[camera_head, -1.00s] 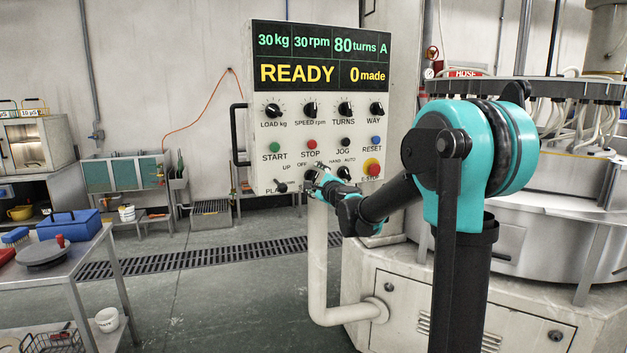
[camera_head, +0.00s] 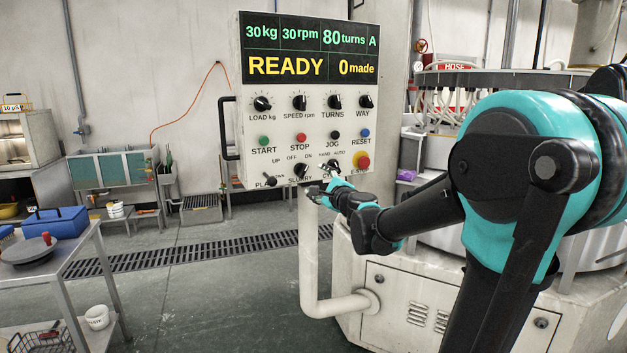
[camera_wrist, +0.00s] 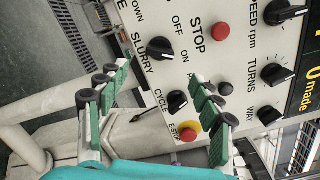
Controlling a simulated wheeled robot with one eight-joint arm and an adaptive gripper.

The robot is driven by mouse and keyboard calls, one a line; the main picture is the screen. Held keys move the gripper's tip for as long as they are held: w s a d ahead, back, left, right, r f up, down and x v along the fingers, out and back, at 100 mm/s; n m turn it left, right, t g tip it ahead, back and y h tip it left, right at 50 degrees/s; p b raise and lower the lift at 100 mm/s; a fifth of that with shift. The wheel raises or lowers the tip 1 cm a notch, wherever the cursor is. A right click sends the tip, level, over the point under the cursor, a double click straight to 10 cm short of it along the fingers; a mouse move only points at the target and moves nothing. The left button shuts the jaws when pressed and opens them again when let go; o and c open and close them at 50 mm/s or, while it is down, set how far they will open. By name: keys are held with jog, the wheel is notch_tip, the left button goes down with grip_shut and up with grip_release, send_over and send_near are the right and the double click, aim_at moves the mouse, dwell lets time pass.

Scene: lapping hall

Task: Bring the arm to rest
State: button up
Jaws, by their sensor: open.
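My gripper (camera_head: 325,180) is in front of the lower part of the control panel (camera_head: 394,100), close to the slurry and cycle knobs. In the wrist view its two fingers (camera_wrist: 155,105) stand wide apart with nothing between them. The cycle knob (camera_wrist: 177,101) shows between the fingers, and the E-stop button (camera_wrist: 188,133) is near the right finger. I cannot tell whether a fingertip touches the panel. My arm reaches out from the right side of the head view. The panel display (camera_head: 310,67) reads READY and 0 made.
A black handle (camera_head: 224,128) sticks out at the panel's left edge. A pale pipe (camera_head: 308,260) runs below the panel to the machine cabinet (camera_head: 400,285). A steel table (camera_head: 85,250) with a blue box (camera_head: 55,222) stands at left. The floor between is clear.

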jog(key=shift+s, duration=0.25)
jog(key=s+f+n+g, duration=0.7)
jog(key=s+f+n, duration=0.75)
jog(key=f, duration=0.35)
jog(key=s+d+f+n+g+h, duration=0.2)
jog(key=s+d+f, duration=0.4)
jog(key=s, duration=0.3)
jog(key=s+d+f+n+g+h, duration=0.3)
jog(key=s+d+f+h, duration=0.1)
jog(key=s+d+f, duration=0.3)
jog(key=shift+s+f+h, duration=0.4)
jog(key=shift+s+f, duration=0.4)
jog(key=shift+s, duration=0.05)
